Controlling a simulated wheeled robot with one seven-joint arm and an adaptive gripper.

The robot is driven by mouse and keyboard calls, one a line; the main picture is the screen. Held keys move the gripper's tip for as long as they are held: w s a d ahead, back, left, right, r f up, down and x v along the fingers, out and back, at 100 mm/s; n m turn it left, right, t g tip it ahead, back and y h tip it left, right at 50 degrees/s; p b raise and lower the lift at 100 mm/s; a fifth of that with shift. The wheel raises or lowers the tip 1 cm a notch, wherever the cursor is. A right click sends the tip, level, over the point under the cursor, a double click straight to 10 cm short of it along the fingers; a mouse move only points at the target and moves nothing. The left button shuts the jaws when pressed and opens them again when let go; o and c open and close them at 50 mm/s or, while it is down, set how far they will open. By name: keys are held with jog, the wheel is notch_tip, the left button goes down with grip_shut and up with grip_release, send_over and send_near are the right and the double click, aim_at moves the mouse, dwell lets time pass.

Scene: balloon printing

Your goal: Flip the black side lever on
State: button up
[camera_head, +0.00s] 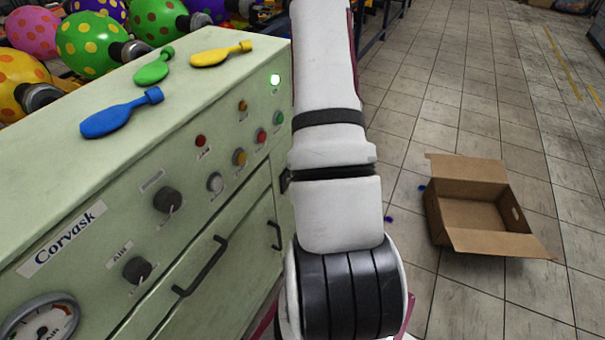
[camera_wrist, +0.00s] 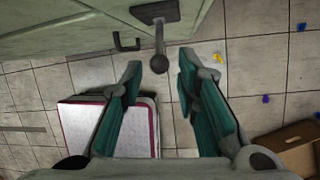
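The black side lever (camera_wrist: 159,45) shows in the wrist view. It has a dark mounting plate on the pale green machine (camera_wrist: 60,40), a thin stem and a round knob at its end. My gripper (camera_wrist: 159,64) is open, with one green-padded finger on each side of the knob. The knob appears between the fingertips, with a gap visible on both sides; I cannot tell the exact depth. The gripper is not visible there.
The machine's top (camera_head: 130,85) holds a blue balloon (camera_head: 115,115), a green one (camera_head: 155,68) and a yellow one (camera_head: 220,55). An open cardboard box (camera_head: 470,212) stands on the tiled floor at right. The floor between has small blue bits.

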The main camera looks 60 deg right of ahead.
jog(key=v, duration=0.4)
jog(key=shift+s+r, duration=0.1)
jog(key=shift+r, duration=0.05)
jog(key=shift+s, duration=0.1)
dwell(0.4)
